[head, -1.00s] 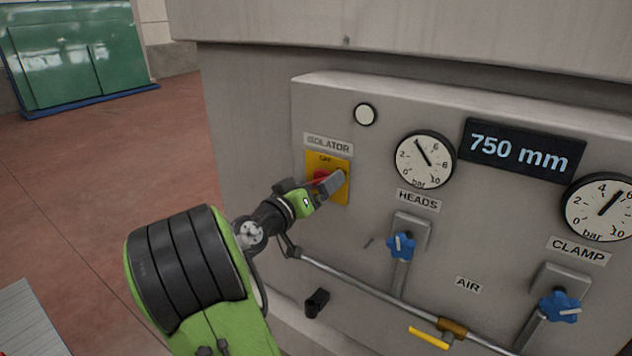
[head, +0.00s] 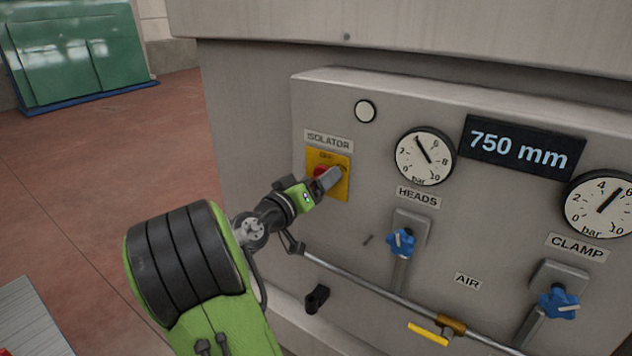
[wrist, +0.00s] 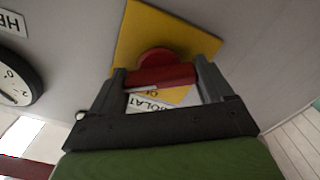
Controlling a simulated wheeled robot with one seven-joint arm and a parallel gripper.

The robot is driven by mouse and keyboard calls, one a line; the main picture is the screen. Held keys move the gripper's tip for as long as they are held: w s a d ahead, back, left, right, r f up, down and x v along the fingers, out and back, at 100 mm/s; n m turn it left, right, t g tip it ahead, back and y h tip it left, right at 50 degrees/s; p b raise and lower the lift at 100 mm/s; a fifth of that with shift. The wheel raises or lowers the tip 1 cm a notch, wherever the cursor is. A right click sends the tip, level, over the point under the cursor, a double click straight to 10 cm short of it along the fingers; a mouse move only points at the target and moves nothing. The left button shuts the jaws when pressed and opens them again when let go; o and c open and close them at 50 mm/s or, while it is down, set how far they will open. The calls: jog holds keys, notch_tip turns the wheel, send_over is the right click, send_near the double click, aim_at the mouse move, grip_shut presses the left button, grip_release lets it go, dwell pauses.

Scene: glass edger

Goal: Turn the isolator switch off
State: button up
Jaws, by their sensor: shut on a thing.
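The isolator switch is a red rotary handle (head: 319,172) on a yellow square plate (head: 342,191), under the ISOLATOR label on the grey panel. My gripper (head: 329,179) reaches it from the lower left, and its grey fingers cover part of the handle. In the wrist view my gripper (wrist: 160,82) is shut on the red handle (wrist: 160,68), with one finger at each end of its bar. The yellow plate (wrist: 140,35) shows behind it. The fingers hide most of the plate's lettering and the handle's pointing direction is hard to read.
To the right are the HEADS gauge (head: 424,156), a blue knob (head: 401,242), the 750 mm display (head: 520,146) and the CLAMP gauge (head: 600,205). A pipe with a yellow lever (head: 428,333) runs below. A black fitting (head: 316,298) sticks out under my wrist.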

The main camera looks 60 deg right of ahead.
jog(key=n+p, duration=0.2)
jog(key=n, duration=0.3)
jog(key=shift+f+n, duration=0.1)
jog(key=shift+n, duration=0.3)
jog(key=n+p, duration=0.3)
jog(key=shift+n, duration=0.4)
jog(key=shift+n+p, duration=0.4)
jog(key=shift+n, duration=0.3)
jog(key=shift+f, duration=0.1)
jog(key=o, duration=0.9)
jog(key=shift+o, duration=0.2)
jog(key=shift+a, duration=0.1)
